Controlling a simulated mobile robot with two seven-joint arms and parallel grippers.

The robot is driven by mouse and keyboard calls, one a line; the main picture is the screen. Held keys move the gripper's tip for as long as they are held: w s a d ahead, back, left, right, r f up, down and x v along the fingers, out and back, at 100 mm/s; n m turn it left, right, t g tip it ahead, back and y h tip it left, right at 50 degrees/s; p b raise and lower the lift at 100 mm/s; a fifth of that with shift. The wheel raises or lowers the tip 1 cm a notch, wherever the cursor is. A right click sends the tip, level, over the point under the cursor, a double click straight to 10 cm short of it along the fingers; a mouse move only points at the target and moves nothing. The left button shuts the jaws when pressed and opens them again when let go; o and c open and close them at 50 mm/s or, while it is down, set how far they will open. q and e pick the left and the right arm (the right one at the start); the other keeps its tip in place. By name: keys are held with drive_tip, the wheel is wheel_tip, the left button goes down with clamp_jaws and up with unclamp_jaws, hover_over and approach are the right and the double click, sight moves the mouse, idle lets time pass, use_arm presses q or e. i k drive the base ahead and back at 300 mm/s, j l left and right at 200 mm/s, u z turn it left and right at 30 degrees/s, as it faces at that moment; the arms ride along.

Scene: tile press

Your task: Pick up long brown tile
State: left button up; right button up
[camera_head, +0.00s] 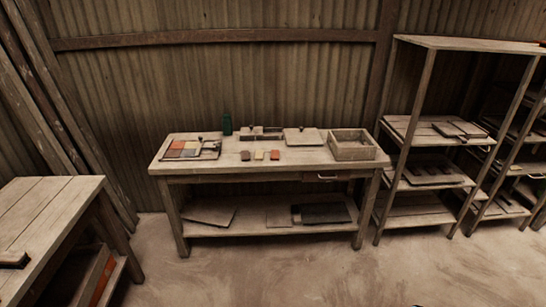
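A wooden workbench (223,165) stands against the far wall. On its left part lies a board with several coloured tiles (184,149) in orange, red, grey and yellowish tones. Three small tiles lie in a row near the bench's middle front: a dark brown one (245,155), a yellowish one (259,155) and a reddish-brown one (275,155). They are too small to tell which, if any, is the long brown tile. Neither of my grippers is in view.
Shelves (411,188) stand at right. Another table (45,205) is at near left, with a dark block (14,259). The floor between is clear.

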sight(245, 155)
drive_tip(key=i+u, duration=0.2)
drive_tip(key=i, duration=0.3)
drive_tip(key=i+l+u, duration=0.2)
drive_tip(key=i, duration=0.3)
drive_tip(key=i+l+u, duration=0.2)
drive_tip(key=i, duration=0.3)
